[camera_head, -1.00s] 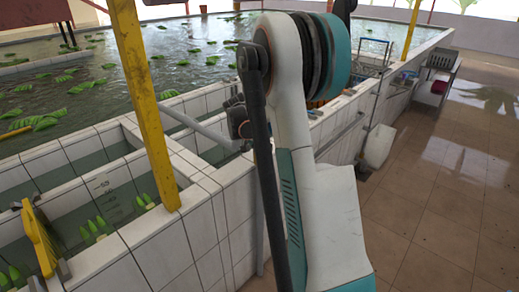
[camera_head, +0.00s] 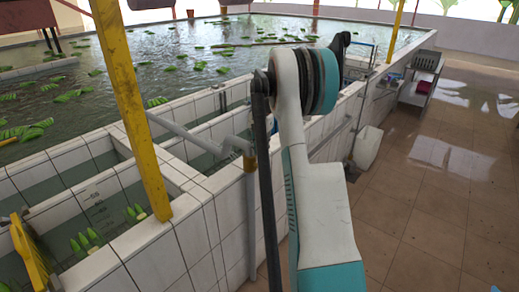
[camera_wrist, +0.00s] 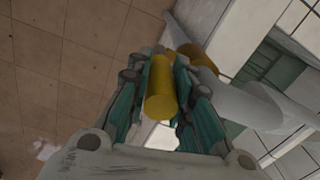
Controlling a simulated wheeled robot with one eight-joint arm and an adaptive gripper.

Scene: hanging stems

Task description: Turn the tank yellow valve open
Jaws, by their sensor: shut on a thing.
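The yellow valve handle (camera_wrist: 161,88) is a rounded bar in the middle of the wrist view. My gripper (camera_wrist: 160,62) is shut on it, with a teal-and-grey finger along each side. Behind it, a yellow-brown valve part (camera_wrist: 198,59) sits at the grey pipe (camera_wrist: 240,104). In the head view, a small yellow valve part (camera_head: 249,162) shows at the bend of the grey pipe (camera_head: 252,215) beside the tiled tank (camera_head: 205,240). My arm hides the gripper and the handle there.
A yellow post (camera_head: 130,105) stands on the tank wall to the left. A yellow slatted piece (camera_head: 30,255) leans at the lower left. A white container (camera_head: 367,147) is by the wall on the right. The tiled floor (camera_head: 440,190) is open.

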